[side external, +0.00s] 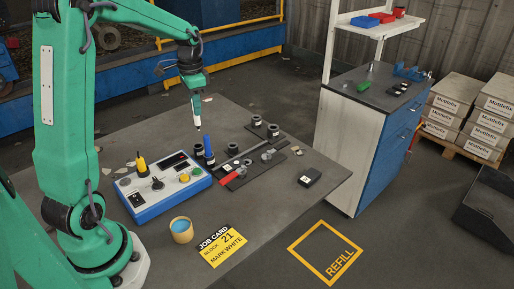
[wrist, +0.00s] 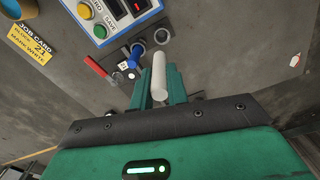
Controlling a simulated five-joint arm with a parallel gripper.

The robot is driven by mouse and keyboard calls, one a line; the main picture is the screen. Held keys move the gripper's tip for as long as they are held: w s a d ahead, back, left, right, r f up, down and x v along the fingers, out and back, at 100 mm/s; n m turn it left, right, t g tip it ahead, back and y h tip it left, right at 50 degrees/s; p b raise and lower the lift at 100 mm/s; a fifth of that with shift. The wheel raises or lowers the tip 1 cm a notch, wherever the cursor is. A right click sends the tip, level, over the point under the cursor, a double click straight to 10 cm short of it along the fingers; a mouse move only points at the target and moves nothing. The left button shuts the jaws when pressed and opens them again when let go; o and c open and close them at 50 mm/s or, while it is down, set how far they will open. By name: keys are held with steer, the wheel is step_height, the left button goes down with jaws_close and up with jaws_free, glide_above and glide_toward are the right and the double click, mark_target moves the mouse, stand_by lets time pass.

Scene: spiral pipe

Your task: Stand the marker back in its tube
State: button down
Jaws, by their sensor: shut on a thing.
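A white marker (wrist: 159,80) is held between the green fingers of my gripper (wrist: 160,88) in the wrist view.
A blue control box (side external: 150,205) with knobs stands left of the tubes. A job card (side external: 222,244) reading "MARK WHITE" and a yellow cup (side external: 181,236) are at the front.

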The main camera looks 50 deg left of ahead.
steer(key=shift+s+a, duration=0.3)
steer(key=shift+a, duration=0.15)
steer(key=shift+f, duration=5)
steer(key=shift+f, duration=0.1)
steer(key=c, duration=1.4)
jaws_free()
steer(key=shift+o, duration=0.2)
step_height(320, 180, up, 12)
